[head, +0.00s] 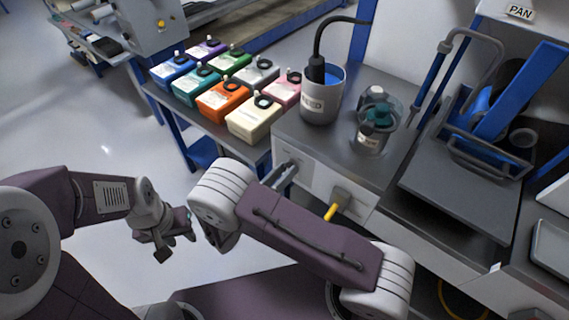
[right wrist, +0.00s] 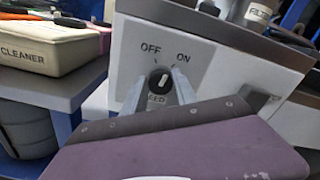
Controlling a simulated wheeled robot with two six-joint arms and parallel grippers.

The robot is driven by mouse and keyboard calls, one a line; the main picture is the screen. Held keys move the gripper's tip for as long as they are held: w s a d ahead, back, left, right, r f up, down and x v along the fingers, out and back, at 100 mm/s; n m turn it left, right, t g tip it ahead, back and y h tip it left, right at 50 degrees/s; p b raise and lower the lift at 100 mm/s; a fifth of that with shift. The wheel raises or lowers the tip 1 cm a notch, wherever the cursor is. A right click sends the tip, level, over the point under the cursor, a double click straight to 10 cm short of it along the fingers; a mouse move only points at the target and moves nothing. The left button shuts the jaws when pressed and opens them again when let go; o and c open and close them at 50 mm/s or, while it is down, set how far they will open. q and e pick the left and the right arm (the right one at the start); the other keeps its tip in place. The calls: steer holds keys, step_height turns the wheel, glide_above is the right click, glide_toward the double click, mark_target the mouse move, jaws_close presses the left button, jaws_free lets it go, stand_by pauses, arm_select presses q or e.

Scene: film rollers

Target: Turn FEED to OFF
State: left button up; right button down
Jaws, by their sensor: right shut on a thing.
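The FEED knob (right wrist: 160,81) is a dark round dial with a white pointer mark on the white front panel (right wrist: 215,62) of a cabinet. OFF is printed above it to the left and ON above it to the right. The pointer looks upright with a slight lean to the right; its exact setting is hard to tell. The FEED label below is partly hidden by my right gripper (right wrist: 158,84), whose two fingers are closed on either side of the knob. In the head view my right gripper (head: 284,176) is at the panel's left part. My left gripper (head: 175,243) hangs clear over the floor.
A grey pot (head: 318,108) with a black hose and a clear jar (head: 371,140) stand on the cabinet top. A yellow-handled fitting (head: 331,211) sticks out of the panel right of my gripper.

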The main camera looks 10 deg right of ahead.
steer(key=n+p, duration=0.3)
steer(key=shift+r+n, duration=0.15)
steer(key=shift+n, duration=0.25)
steer(key=shift+f+n+p, duration=0.2)
steer(key=shift+n+p, duration=0.85)
steer(key=shift+n, duration=0.95)
steer(key=c, duration=1)
jaws_free()
steer(key=v, duration=0.9)
